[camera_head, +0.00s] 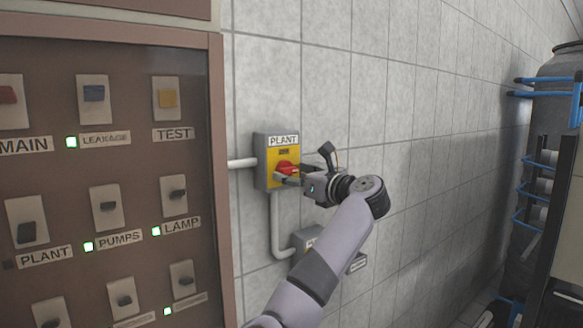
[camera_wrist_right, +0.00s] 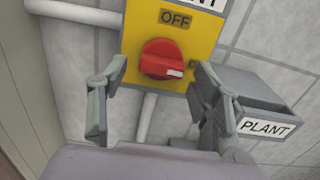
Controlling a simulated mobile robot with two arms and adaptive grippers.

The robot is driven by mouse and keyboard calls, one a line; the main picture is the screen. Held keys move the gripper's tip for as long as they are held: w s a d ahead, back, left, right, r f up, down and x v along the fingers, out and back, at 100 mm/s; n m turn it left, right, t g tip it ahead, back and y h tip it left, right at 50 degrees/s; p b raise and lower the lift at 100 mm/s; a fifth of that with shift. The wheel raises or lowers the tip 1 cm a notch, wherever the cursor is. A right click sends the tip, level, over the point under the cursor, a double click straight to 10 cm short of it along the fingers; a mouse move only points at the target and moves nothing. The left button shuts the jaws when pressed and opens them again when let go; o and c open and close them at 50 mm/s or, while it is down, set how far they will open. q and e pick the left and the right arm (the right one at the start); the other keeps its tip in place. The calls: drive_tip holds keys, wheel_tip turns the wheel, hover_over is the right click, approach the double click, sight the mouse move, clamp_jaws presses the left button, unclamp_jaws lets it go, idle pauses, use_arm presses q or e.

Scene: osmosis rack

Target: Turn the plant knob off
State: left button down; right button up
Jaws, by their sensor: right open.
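The plant knob (camera_head: 285,168) is a red rotary knob on a yellow plate of a grey wall box labelled PLANT (camera_head: 262,150). It also shows in the right wrist view (camera_wrist_right: 158,58), where a white mark on it points to the lower right, away from the OFF label (camera_wrist_right: 175,19) above it. My right gripper (camera_head: 290,179) is at the box front, close to the knob. In the right wrist view its two fingers (camera_wrist_right: 158,92) are apart, one to each side and below the knob. I cannot tell whether either finger touches it. My left gripper is not in view.
A brown control panel (camera_head: 215,180) with several switches and green lights stands at the left. A second grey box (camera_wrist_right: 245,92) labelled PLANT sits below right of the knob. Pipes (camera_head: 276,230) run from the knob box. Blue-piped rack equipment (camera_head: 540,185) stands at the right.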

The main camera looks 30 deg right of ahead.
drive_tip(key=shift+w+f, duration=0.1)
drive_tip(key=shift+w, duration=0.5)
drive_tip(key=shift+c, duration=0.5)
drive_tip(key=c, duration=1)
